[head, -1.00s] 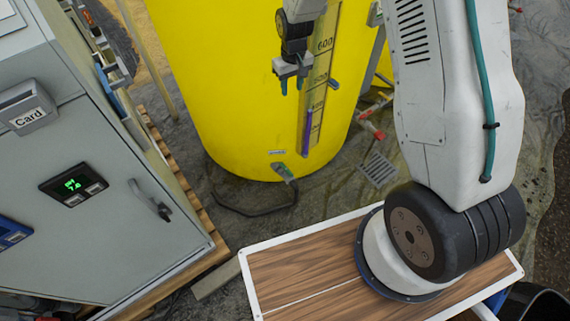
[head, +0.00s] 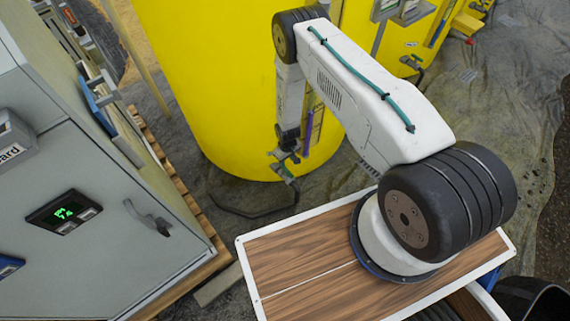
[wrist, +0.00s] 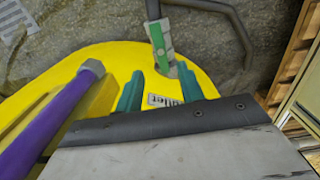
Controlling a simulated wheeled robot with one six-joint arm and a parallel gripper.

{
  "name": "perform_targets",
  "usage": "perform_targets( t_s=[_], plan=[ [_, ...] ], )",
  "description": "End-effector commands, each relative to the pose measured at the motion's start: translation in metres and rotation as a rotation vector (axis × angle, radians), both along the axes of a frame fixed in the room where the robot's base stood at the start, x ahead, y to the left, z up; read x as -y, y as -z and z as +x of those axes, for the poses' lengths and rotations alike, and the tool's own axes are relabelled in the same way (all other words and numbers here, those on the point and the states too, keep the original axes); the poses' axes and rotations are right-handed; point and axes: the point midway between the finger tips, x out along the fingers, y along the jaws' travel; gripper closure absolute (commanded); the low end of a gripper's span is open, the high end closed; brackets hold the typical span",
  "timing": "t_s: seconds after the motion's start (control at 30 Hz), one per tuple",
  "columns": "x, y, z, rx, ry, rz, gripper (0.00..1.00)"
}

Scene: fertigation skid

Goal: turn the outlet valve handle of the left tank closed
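The left tank (head: 215,90) is the large yellow one in the head view. Its outlet valve (head: 284,172) is low on the front, partly hidden by my gripper (head: 286,156). In the wrist view the valve's green handle (wrist: 158,42) lies roughly in line with the grey valve body and the hose. An outlet label (wrist: 170,101) is on the yellow wall. My gripper (wrist: 160,86) is open and empty, pointing at the valve. Its two teal fingers are apart, and the valve shows beyond and between their tips, with no contact visible.
A purple gauge tube (wrist: 50,135) runs close beside the gripper. A black hose (head: 255,212) curves over the floor below the valve. A grey cabinet (head: 95,225) on a wooden pallet (head: 180,170) stands left. Another yellow tank (head: 390,50) with its own valve (head: 412,63) is at right.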

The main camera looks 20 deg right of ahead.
Motion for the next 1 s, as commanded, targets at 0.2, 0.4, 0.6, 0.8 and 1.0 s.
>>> perform_targets(
  t_s=[0.2,0.4,0.6,0.8,1.0],
  plan=[
    [-0.002,0.031,-0.002,-0.001,-0.003,0.001,0.62],
    [-0.002,0.062,-0.002,-0.002,-0.003,0.000,0.62],
    [-0.001,0.076,-0.001,0.000,-0.001,0.001,0.62],
    [-0.001,0.078,-0.001,0.000,-0.001,0.001,0.62],
    [-0.001,0.077,-0.001,0.000,-0.001,0.001,0.95]
  ],
)
